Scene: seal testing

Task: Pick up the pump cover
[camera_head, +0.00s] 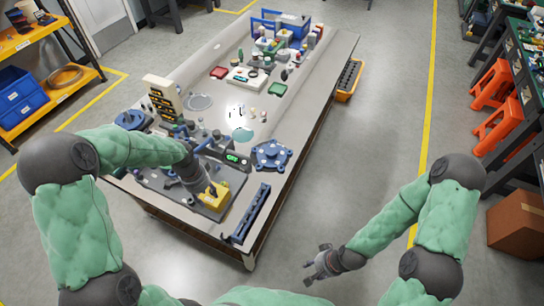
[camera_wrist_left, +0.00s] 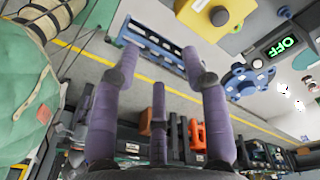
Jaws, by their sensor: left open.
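A blue lobed part that looks like the pump cover (camera_head: 271,154) lies flat on the table, right of the display reading OFF. It also shows in the left wrist view (camera_wrist_left: 240,80), right of the fingers and apart from them. My left gripper (camera_wrist_left: 165,62) is open with nothing between its fingers. In the head view it is over the near left of the table, by the yellow button box, its fingers mostly hidden there. My right gripper (camera_head: 318,268) hangs over the floor off the table's near right edge. Its fingers are too small to judge.
The OFF display (camera_head: 236,159) and yellow button box (camera_head: 217,196) stand near the left gripper. A long blue slotted rack (camera_head: 251,213) lies by the table's near edge. Bottles and trays crowd the far end. Some bare table (camera_head: 300,120) lies beyond the blue part.

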